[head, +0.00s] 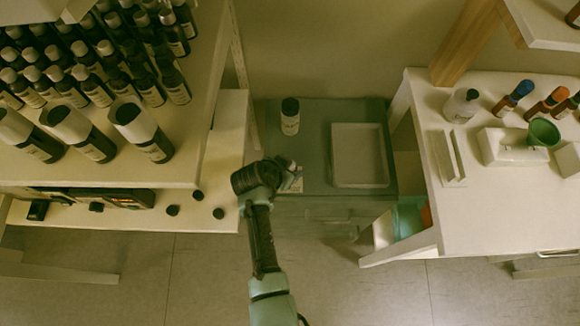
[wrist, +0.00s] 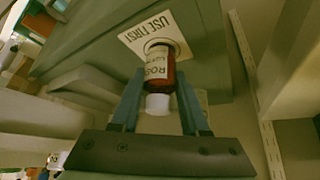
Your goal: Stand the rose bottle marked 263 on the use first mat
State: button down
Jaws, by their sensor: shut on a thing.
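My gripper (wrist: 158,82) is shut on the rose bottle (wrist: 170,70), a red-brown bottle with a white cap and a pale label reading "ROS…". The number on it is not readable. The use first mat (wrist: 136,38), a pale card with dark print and a ring, lies just beyond the bottle's base. The base lines up with the ring; I cannot tell whether it touches. In the head view my gripper (head: 288,178) is over the left front part of the grey-green cabinet top (head: 318,135), and hides most of the bottle and mat.
A dark-capped bottle (head: 290,117) stands behind my gripper on the cabinet top. An empty white tray (head: 360,155) lies to the right. A shelf (head: 190,165) crowded with bottles rises at left. A white table (head: 480,210) with bottles and a green funnel (head: 543,132) is at right.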

jog(key=shift+c, duration=2)
grip_release()
jog(key=shift+f, duration=0.1)
jog(key=shift+r+p, duration=0.35)
jog(key=p+v, duration=0.1)
jog(key=v, duration=0.6)
jog(key=w+r+n+t+y, duration=0.1)
jog(key=w+r+t, duration=0.3)
jog(key=r, duration=0.8)
jog(key=w+a+r+n+t+y, duration=0.1)
jog(key=w+r+t, duration=0.3)
jog(key=r, duration=0.7)
jog(key=w+r+n+t+y, duration=0.15)
jog(key=w+r, duration=0.45)
jog(key=r, duration=0.6)
jog(key=s+d+r+n+t, duration=0.1)
jog(key=s+r+t, duration=0.25)
jog(key=r, duration=0.85)
jog(key=s+d+r+n+t, duration=0.1)
jog(key=s+r+t, duration=0.25)
jog(key=r, duration=0.85)
jog(key=s+d+r+n+t, duration=0.1)
jog(key=s+r+t, duration=0.4)
jog(key=s+r, duration=0.6)
notch_tip(320, 180, up, 2)
